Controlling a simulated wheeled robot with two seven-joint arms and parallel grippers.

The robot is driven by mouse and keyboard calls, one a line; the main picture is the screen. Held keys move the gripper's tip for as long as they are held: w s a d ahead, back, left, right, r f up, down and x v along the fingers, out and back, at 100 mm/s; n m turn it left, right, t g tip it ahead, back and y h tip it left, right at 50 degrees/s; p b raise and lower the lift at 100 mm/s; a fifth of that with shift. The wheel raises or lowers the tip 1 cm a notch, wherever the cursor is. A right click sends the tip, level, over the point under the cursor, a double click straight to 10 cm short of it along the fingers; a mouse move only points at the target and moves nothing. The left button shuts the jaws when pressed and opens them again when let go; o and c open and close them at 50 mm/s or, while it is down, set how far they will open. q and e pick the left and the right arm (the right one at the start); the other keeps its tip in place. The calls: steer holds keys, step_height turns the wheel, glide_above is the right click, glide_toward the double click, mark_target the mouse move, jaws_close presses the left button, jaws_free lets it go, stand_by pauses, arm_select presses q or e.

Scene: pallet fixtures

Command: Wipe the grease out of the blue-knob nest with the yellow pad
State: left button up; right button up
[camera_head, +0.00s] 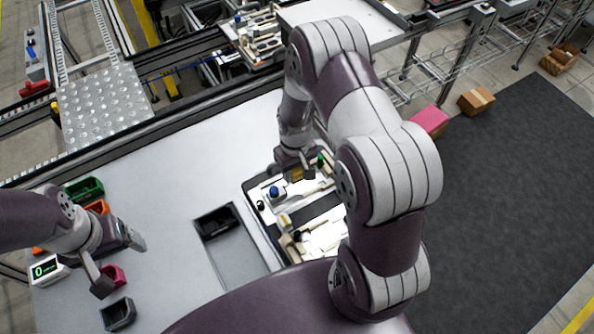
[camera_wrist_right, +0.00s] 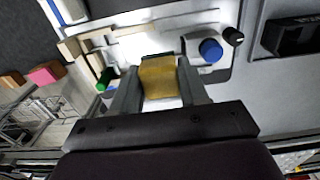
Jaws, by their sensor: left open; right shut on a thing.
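My right gripper (camera_head: 297,166) is shut on the yellow pad (camera_wrist_right: 159,78), which shows between its fingers in the right wrist view. The pad is held over the white pallet fixture (camera_wrist_right: 180,21); whether it touches the surface cannot be told. The blue knob (camera_wrist_right: 211,50) stands just right of the pad in the wrist view, and it also shows in the head view (camera_head: 274,191). A green knob (camera_wrist_right: 105,79) is on the other side of the pad. No grease can be made out. My left gripper (camera_head: 120,262) is open and empty above the table's left side.
A black knob (camera_wrist_right: 233,36) stands beside the blue one. A dark bin (camera_head: 216,222) sits left of the pallet. Green (camera_head: 84,190), pink (camera_head: 115,275) and dark (camera_head: 118,314) bins and a display (camera_head: 47,268) surround my left gripper. The table (camera_head: 180,180) between is clear.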

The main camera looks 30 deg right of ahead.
steer(key=shift+d+r+p, duration=0.1)
steer(key=shift+r+p, duration=0.4)
steer(key=shift+r, duration=0.5)
